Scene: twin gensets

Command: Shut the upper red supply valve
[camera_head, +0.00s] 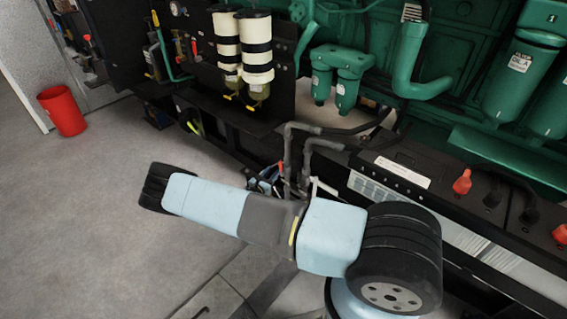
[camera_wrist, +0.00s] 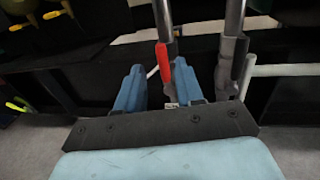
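A red valve lever (camera_wrist: 163,62) hangs roughly upright against a grey vertical pipe in the wrist view. My gripper (camera_wrist: 158,66) has its two blue fingers apart, one on each side of the lever's line. The lever's lower end lies in the gap, close to the right finger; I cannot tell whether they touch. In the head view my gripper (camera_head: 266,181) is partly hidden behind my arm, near the grey pipes (camera_head: 289,160). The valve body is mostly hidden there. I cannot tell from these views whether this lever is the upper one.
A black lever (camera_wrist: 239,57) sits on a second pipe (camera_wrist: 228,70) to the right. A white rod (camera_wrist: 285,71) runs rightward from there. Green engine parts (camera_head: 342,70), filters (camera_head: 257,50) and a black battery ledge (camera_head: 425,165) stand behind. A red bin (camera_head: 63,110) stands on open floor at left.

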